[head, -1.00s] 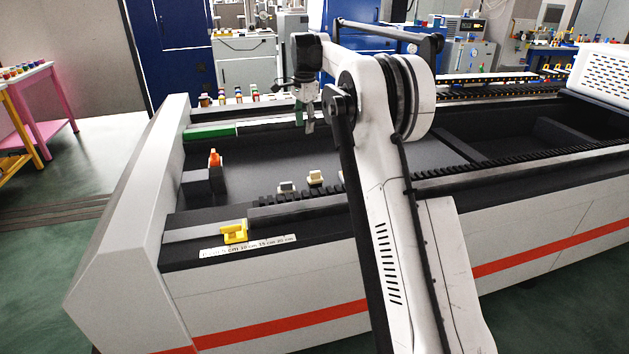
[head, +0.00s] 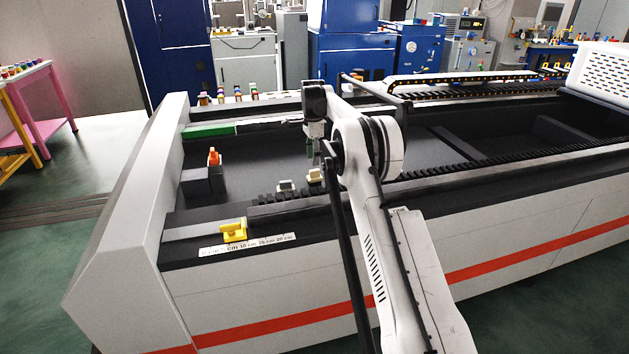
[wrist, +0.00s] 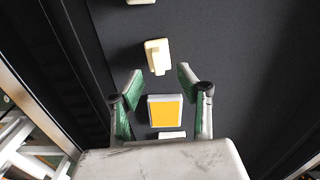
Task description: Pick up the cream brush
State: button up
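The cream brush (wrist: 157,56) lies on the dark bed and shows just beyond my fingertips in the wrist view. In the head view it (head: 315,175) is just below my gripper (head: 316,158). In the wrist view my gripper (wrist: 159,78) is open, with green-padded fingers spread apart and nothing held. A yellow block with a white edge (wrist: 165,111) shows between the fingers, below them on the bed; my arm hides it in the head view.
A pale grey-topped piece (head: 286,186) lies left of the cream brush. An orange piece (head: 214,157) stands by a dark block at the left. A yellow bracket (head: 234,231) sits on the front rail. A toothed black rack runs along the front edge.

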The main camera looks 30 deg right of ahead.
aim_at(314, 170)
jog(key=shift+s+d+f, duration=0.1)
jog(key=shift+f, duration=1.6)
jog(key=shift+s+d+f, duration=0.1)
jog(key=shift+f, duration=1.55)
grip_shut()
